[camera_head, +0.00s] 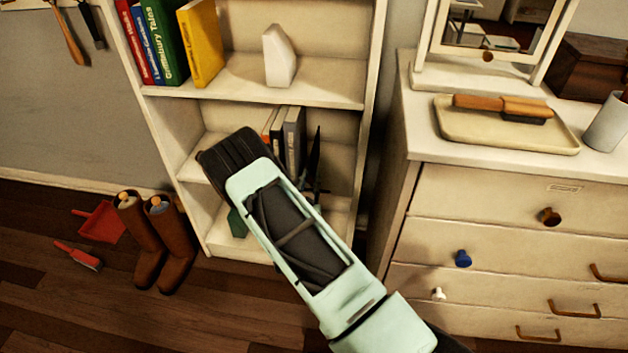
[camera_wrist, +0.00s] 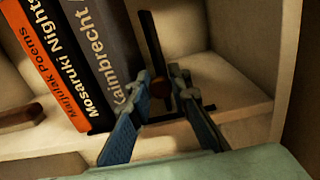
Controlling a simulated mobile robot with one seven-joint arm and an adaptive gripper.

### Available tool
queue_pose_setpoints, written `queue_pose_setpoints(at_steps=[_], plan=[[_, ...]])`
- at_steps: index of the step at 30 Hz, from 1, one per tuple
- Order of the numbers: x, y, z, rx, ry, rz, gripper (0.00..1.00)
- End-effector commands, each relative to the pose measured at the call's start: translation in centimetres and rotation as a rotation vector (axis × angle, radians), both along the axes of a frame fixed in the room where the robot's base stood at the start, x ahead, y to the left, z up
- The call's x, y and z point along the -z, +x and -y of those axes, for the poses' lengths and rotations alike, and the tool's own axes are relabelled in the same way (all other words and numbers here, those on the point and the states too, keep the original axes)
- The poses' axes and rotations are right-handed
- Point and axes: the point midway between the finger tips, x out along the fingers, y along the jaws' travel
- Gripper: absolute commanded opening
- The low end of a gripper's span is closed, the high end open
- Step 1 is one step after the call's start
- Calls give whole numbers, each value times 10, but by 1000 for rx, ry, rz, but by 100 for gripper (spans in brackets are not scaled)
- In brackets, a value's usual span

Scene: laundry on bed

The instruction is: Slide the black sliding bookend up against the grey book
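The grey book (camera_wrist: 103,45) stands at the right end of a short row, beside a black book (camera_wrist: 80,65) and an orange book (camera_wrist: 42,70). It also shows in the head view (camera_head: 294,142). My arm hides much in the head view.
The shelf wall (camera_wrist: 292,90) stands to the right, with bare shelf before it. A brown piece (camera_wrist: 20,117) lies left of the books. Upper-shelf books (camera_head: 165,40) and a white block (camera_head: 279,55) stand above. A dresser (camera_head: 480,215) is at right; boots (camera_head: 160,240) stand on the floor.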

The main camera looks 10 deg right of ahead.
Motion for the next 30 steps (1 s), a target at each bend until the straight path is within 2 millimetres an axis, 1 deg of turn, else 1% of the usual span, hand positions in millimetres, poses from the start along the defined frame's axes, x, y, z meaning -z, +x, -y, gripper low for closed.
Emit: queue_pose_setpoints(at_steps=[1, 4, 11, 14, 17, 20, 27, 30], plan=[[1, 0, 0, 0, 1, -2, 23], [0, 0, 0, 0, 0, -1, 34], [0, 0, 0, 1, -1, -1, 34], [1, -4, -1, 0, 0, -2, 34], [1, -14, -5, -1, -1, -3, 34], [1, -32, -11, -3, -1, -3, 34], [1, -81, -27, -3, -1, -3, 34], [1, -97, -32, -2, -2, -3, 34]])
